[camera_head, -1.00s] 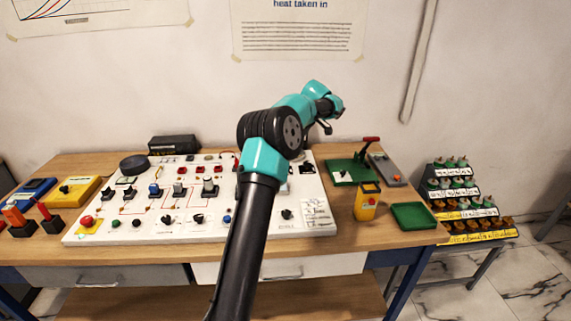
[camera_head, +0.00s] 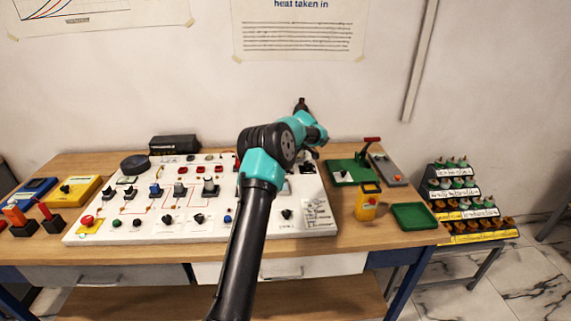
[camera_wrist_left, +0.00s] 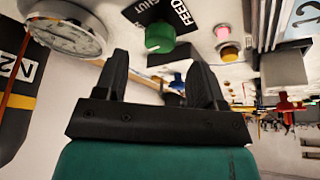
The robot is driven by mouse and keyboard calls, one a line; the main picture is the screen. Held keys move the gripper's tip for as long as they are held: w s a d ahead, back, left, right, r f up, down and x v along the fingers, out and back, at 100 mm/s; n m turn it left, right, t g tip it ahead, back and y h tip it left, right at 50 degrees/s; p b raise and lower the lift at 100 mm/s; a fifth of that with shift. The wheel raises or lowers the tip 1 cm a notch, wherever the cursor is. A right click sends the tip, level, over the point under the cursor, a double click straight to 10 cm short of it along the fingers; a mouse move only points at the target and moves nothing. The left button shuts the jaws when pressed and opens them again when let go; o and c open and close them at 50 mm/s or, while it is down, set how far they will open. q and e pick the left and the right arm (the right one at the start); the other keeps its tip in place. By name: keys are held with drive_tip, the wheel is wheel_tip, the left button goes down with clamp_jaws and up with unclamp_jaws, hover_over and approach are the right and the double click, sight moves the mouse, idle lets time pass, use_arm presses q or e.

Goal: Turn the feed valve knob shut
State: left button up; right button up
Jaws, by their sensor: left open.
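In the left wrist view a round green knob (camera_wrist_left: 159,36) stands on the white panel beside a black label (camera_wrist_left: 178,14) reading FEED and SHUT, seen upside down. My left gripper (camera_wrist_left: 157,65) is open and empty. The knob appears just beyond the fingertips, in line with the gap between them, and not gripped. In the head view my arm covers the panel's right-centre part, and I cannot make out this knob or the fingers there. My right gripper is in neither view.
In the wrist view a round gauge (camera_wrist_left: 68,36) sits close on the left, with a pink button (camera_wrist_left: 229,53) and a grey block (camera_wrist_left: 283,70) on the right. In the head view the white panel (camera_head: 150,232) carries several knobs. A green tray (camera_head: 414,217) lies on the right.

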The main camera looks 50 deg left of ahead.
use_arm(q)
drive_tip(key=shift+x, duration=2.25)
drive_tip(key=c, duration=0.9)
